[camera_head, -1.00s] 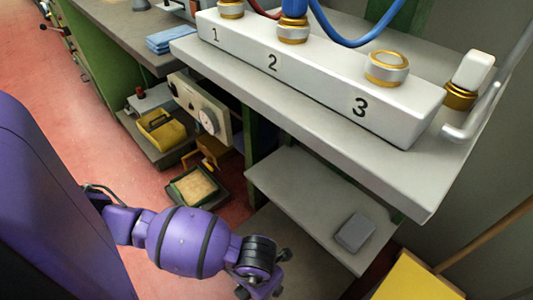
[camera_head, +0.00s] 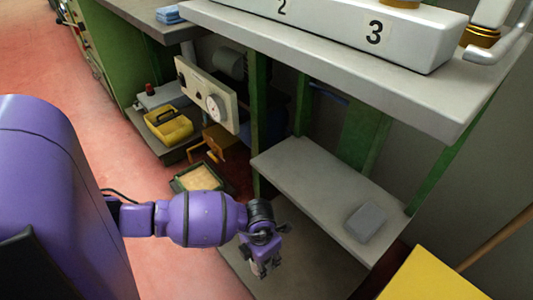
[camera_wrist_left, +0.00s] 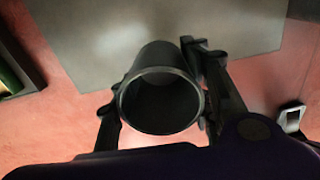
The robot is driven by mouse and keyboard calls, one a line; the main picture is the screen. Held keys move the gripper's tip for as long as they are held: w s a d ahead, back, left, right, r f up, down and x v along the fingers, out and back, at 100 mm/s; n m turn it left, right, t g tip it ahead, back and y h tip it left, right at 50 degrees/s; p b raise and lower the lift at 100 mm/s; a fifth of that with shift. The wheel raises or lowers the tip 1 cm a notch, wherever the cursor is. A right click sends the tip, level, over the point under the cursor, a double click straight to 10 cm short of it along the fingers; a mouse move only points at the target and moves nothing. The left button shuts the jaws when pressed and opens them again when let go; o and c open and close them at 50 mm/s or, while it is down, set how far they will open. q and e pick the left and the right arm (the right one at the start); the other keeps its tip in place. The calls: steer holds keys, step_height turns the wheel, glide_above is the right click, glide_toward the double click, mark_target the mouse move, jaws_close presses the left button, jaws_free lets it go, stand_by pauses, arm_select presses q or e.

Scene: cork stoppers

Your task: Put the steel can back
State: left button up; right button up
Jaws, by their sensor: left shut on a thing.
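My left gripper (camera_head: 264,266) is at the lower middle of the head view, in front of the shelves under the bench. In the left wrist view the left gripper (camera_wrist_left: 150,92) is shut on a dark grey steel can (camera_wrist_left: 160,55), with a finger on each side. The can's round open end faces the camera and its inside looks dark and empty. In the head view the can is mostly hidden by the fingers and too small to make out. My right gripper is not in view.
A mid-height grey shelf (camera_head: 305,175) carries a grey block (camera_head: 365,222) at its right end. A low grey board (camera_head: 240,265) lies beneath. The numbered white block (camera_head: 420,45) stands on the bench above. A tray (camera_head: 200,176) and yellow toolbox (camera_head: 168,125) are left.

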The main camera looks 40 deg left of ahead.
arm_select(q)
steer(key=f, duration=0.1)
steer(key=w+a+f+b, duration=0.1)
steer(key=w+f+b, duration=0.1)
steer(key=f, duration=0.1)
steer(key=shift+w+a, duration=0.2)
steer(key=shift+a, duration=0.05)
steer(key=shift+w+a+f, duration=0.15)
steer(key=shift+w+f, duration=0.05)
steer(key=shift+f, duration=0.15)
steer(key=f+b, duration=0.2)
steer(key=f, duration=0.1)
steer(key=shift+w+a+f, duration=0.1)
steer(key=shift+w+f, duration=0.1)
steer(key=shift+f, duration=0.1)
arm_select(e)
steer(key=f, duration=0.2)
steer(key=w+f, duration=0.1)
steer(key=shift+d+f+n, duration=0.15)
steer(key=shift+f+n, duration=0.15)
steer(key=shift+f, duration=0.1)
arm_select(q)
steer(key=shift+r, duration=0.1)
steer(key=o, duration=0.7)
steer(key=shift+f, duration=0.2)
steer(key=o, duration=0.5)
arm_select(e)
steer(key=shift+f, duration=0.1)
